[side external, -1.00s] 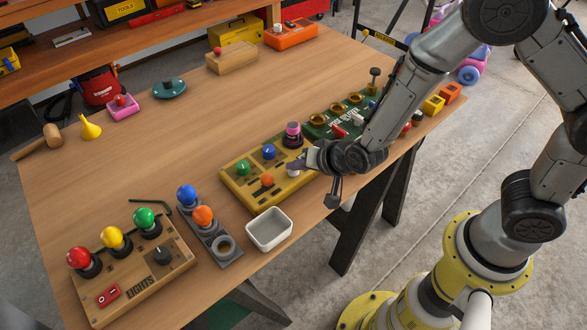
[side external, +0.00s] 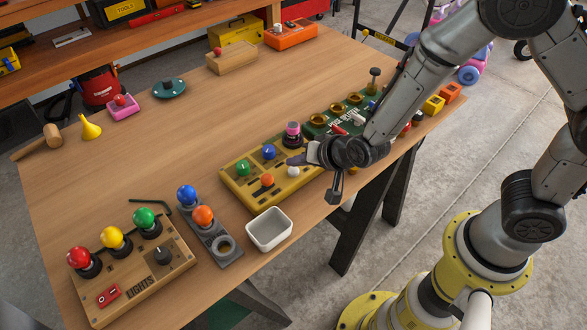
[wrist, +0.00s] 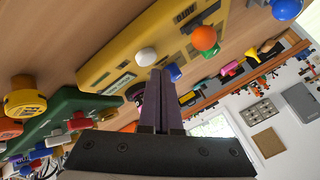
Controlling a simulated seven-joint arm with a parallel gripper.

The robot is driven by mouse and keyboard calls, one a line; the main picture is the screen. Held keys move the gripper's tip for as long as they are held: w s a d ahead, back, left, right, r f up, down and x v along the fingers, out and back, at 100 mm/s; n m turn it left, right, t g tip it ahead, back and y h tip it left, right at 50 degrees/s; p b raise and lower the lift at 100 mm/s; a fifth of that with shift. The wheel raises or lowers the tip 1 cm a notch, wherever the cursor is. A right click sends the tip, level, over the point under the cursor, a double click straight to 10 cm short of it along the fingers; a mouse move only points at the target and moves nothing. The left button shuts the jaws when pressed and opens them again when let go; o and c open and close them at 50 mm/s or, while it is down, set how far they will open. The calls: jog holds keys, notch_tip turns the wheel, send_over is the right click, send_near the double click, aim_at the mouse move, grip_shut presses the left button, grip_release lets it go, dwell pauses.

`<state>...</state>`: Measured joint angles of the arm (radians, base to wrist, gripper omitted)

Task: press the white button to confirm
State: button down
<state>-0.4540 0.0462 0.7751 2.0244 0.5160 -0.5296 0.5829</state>
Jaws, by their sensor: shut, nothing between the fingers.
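The white button (side external: 293,171) is a round knob on the near right part of the yellow panel (side external: 245,191). It also shows in the wrist view (wrist: 146,57), beside the fingertips. My gripper (side external: 291,160) is shut and empty. Its fingers point left over the panel's right part, close behind or above the white button in the side view. In the wrist view the closed fingers (wrist: 157,73) end just right of and below the button. I cannot tell whether they touch it.
The panel also bears a green knob (side external: 243,167), a blue knob (side external: 269,152), an orange knob (side external: 267,180) and a pink-topped black knob (side external: 293,132). A green panel (side external: 318,131) stands to the right. A white bin (side external: 269,231) and a lights box (side external: 136,276) stand at the front left.

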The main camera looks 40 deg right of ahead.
jog(key=shift+r, duration=2.5)
jog(key=shift+d, duration=0.1)
notch_tip(320, 180, up, 9)
jog(key=m+t, duration=0.1)
jog(key=t, duration=0.1)
send_over(297, 173)
jog(key=w+d, duration=0.2)
jog(key=d, duration=0.2)
notch_tip(297, 173, up, 5)
jog(key=d, duration=0.2)
jog(key=s+d+r+n, duration=0.2)
jog(key=s+d+r, duration=0.1)
jog(key=s+r, duration=0.4)
jog(key=s+d+f+n+g, duration=0.1)
jog(key=s+n+g, duration=0.1)
jog(key=s, duration=0.4)
jog(key=s+d+f+n+g, duration=0.1)
jog(key=s+d+f+n, duration=0.1)
jog(key=s, duration=0.4)
jog(key=s+d+f+n+g+h, duration=0.1)
jog(key=s+f+n+g, duration=0.1)
jog(key=s, duration=0.5)
jog(key=shift+d+f+n+g, duration=0.25)
jog(key=shift+n+g, duration=0.05)
jog(key=shift+n, duration=0.1)
jog(key=shift+s, duration=0.1)
